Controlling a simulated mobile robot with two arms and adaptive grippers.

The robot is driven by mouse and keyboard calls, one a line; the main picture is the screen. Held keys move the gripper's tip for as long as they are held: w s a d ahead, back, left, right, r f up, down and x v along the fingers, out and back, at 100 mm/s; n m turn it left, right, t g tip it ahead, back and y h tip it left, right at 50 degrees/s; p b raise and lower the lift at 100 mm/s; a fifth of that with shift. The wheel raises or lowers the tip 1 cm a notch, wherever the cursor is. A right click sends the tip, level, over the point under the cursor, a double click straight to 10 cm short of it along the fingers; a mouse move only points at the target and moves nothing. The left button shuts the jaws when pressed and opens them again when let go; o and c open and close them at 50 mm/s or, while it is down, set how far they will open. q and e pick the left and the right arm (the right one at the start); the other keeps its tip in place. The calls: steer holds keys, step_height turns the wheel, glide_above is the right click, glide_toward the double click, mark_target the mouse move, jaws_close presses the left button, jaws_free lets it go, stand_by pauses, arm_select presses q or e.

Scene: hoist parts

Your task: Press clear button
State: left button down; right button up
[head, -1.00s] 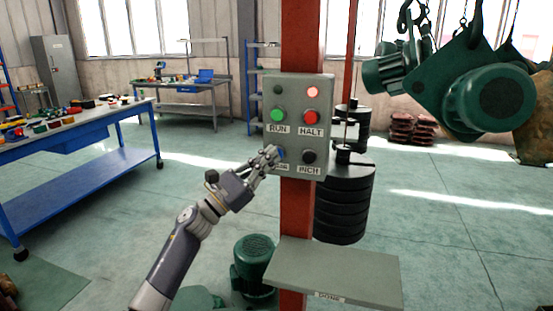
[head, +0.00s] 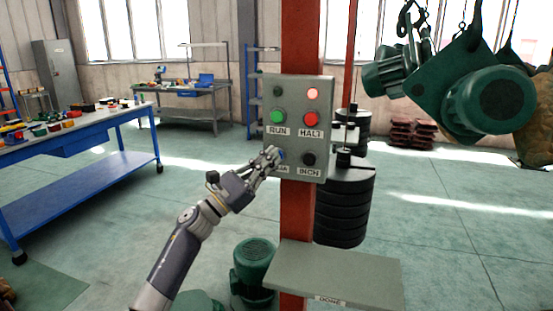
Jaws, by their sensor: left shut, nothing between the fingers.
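A grey control box (head: 325,160) is fixed to a red post. It has a green RUN button (head: 278,117), a red HALT button (head: 311,118), a black INCH button (head: 308,159) and a blue button (head: 282,155) at the lower left. The label under the blue button is mostly hidden by my gripper. My left gripper (head: 273,154) is shut and empty, with its fingertips at the blue button. I cannot tell whether the button is pushed in. A red lamp (head: 313,94) is lit above HALT; the lamp above RUN (head: 278,91) is dark. My right gripper is not in view.
A grey shelf marked DONE (head: 340,272) juts from the red post (head: 297,215) below the box. Black stacked weights (head: 343,210) stand behind the post. A green motor assembly (head: 480,95) hangs at the right. A blue workbench (head: 80,150) stands at the left.

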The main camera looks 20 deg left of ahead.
arm_select(q)
steer(key=shift+w, duration=0.2)
stand_by(0.4)
steer(key=shift+s, duration=0.85)
steer(key=shift+s, duration=0.1)
steer(key=shift+s+a, duration=0.1)
steer(key=shift+s, duration=2.3)
steer(key=shift+f, duration=0.1)
